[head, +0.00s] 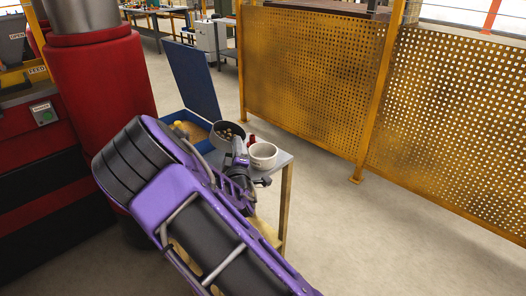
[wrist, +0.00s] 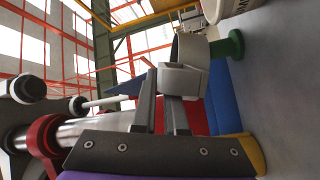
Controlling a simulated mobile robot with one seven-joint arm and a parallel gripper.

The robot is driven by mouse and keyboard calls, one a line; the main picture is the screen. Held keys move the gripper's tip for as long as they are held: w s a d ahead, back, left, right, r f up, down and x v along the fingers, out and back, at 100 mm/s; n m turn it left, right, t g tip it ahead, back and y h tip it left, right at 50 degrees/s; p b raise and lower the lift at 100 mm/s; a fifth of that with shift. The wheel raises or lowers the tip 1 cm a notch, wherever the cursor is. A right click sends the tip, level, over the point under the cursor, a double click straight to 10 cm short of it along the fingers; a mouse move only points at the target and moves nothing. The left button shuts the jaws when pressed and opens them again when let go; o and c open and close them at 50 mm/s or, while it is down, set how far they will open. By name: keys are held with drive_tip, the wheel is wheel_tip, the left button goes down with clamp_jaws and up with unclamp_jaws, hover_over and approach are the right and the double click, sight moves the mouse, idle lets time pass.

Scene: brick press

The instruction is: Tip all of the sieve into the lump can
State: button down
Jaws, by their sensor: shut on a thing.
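The sieve (head: 228,146) is a round grey pan with several small pale lumps showing inside. My gripper (head: 238,161) is shut on the sieve's grey handle and holds it upright, close to the left of the lump can. In the wrist view the fingers (wrist: 168,100) close on the grey handle block (wrist: 184,80), with the sieve's curved wall (wrist: 190,48) beyond. The lump can (head: 263,157) is a white, round, open-topped pot with dark lettering, standing on the small table. Part of it shows at the top of the wrist view (wrist: 213,10). Its inside bottom is hidden.
A blue box with a raised lid (head: 193,78) stands behind left. A green knobbed thing (wrist: 233,45) shows in the wrist view. Red machinery is left; yellow mesh fence (head: 310,75) is behind.

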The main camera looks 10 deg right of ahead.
drive_tip(key=shift+s+d+r+m+h+b, duration=0.15)
drive_tip(key=shift+s+d+m+b, duration=0.1)
drive_tip(key=shift+d+m, duration=0.6)
drive_tip(key=shift+s+d+m+h+b, duration=0.1)
drive_tip(key=shift+s+d+m+h, duration=0.1)
drive_tip(key=shift+d+m, duration=0.65)
drive_tip(key=shift+s+d+m+t, duration=0.15)
drive_tip(key=shift+d+m+t, duration=0.25)
drive_tip(key=shift+m, duration=0.5)
idle(0.4)
drive_tip(key=shift+d+m+h, duration=0.25)
drive_tip(key=shift+m+h, duration=0.1)
drive_tip(key=shift+m, duration=0.65)
drive_tip(key=shift+s+d+f+m+h+b, duration=0.1)
drive_tip(key=shift+f+m+h+b, duration=0.1)
drive_tip(key=shift+f+m+b, duration=0.3)
drive_tip(key=shift+s+d+f+m+h+b, duration=0.1)
drive_tip(key=shift+f+m+h+b, duration=0.1)
drive_tip(key=shift+f+m+b, duration=0.3)
idle(0.3)
drive_tip(key=shift+d+m+h, duration=0.25)
drive_tip(key=shift+m+h, duration=0.05)
drive_tip(key=shift+m, duration=0.9)
